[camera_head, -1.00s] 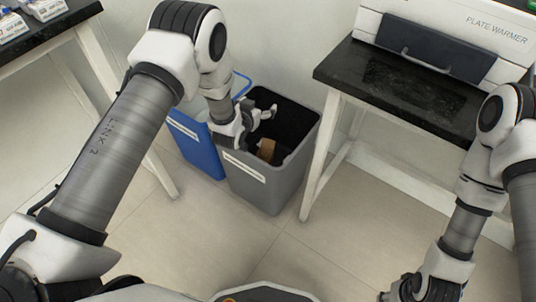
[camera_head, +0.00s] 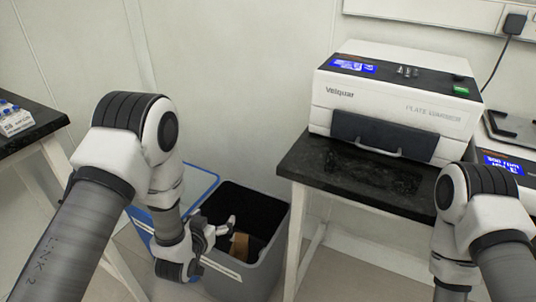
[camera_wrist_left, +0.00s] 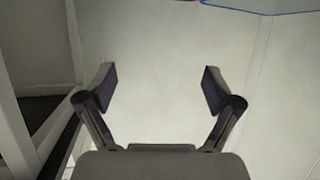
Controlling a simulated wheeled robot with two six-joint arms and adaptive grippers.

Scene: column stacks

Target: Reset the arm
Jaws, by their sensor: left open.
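My left arm comes in from the left in the head view, bent at a dark-banded joint (camera_head: 130,112). Its gripper (camera_head: 222,230) hangs by the left side of a grey bin (camera_head: 228,277), in front of the blue bin (camera_head: 204,190) in this view. The gripper is open, and in the left wrist view (camera_wrist_left: 160,88) nothing is between its spread fingers. My right arm (camera_head: 470,195) stands at the right of the head view. Its gripper is below the picture edge.
A brown item (camera_head: 239,246) lies in the grey bin. A black-topped table (camera_head: 300,165) at the right carries a white plate warmer (camera_head: 385,112). Another dark table (camera_head: 30,140) with a labelled rack (camera_head: 16,122) is at the left. Pale floor shows below the left gripper.

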